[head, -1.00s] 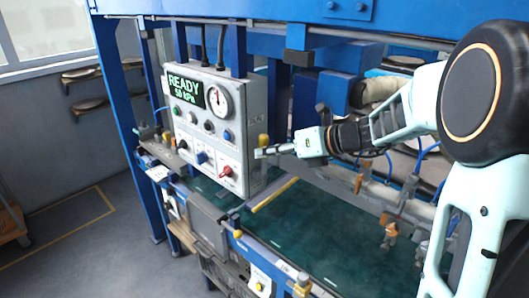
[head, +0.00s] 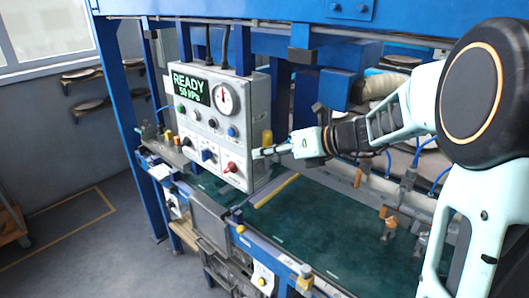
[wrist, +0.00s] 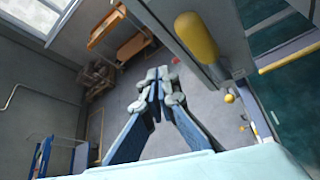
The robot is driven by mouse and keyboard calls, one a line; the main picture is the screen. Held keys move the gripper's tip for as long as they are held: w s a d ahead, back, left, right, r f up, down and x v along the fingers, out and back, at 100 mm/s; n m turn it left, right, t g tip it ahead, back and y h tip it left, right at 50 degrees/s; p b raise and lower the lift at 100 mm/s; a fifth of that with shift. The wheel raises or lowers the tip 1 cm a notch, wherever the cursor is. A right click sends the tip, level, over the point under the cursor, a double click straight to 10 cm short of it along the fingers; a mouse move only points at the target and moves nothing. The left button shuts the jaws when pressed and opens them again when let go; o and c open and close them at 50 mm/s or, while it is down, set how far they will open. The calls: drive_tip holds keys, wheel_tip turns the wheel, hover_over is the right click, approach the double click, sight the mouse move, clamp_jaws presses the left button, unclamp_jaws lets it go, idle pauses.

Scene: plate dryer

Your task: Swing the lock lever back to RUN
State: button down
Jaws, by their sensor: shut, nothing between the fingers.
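A lever with a yellow grip (head: 267,138) stands upright at the right side of the grey control box (head: 260,100). In the wrist view the yellow grip (wrist: 197,36) is large and close, to the upper right of the fingers. My gripper (head: 256,153) is shut and empty, in front of the box's right side and just below and left of the grip. In the wrist view my fingertips (wrist: 155,80) meet and are apart from the grip. The lever's pivot and any RUN marking cannot be made out.
The box's front carries a READY display (head: 190,88), a dial gauge (head: 224,99), a red knob (head: 231,167) and a blue knob (head: 207,155). A dark green plate bed (head: 320,225) lies below right. The floor at left is open.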

drive_tip(key=s+d+b, duration=0.2)
drive_tip(key=d, duration=0.7)
drive_tip(key=shift+d+f, duration=0.15)
drive_tip(key=shift+d, duration=0.2)
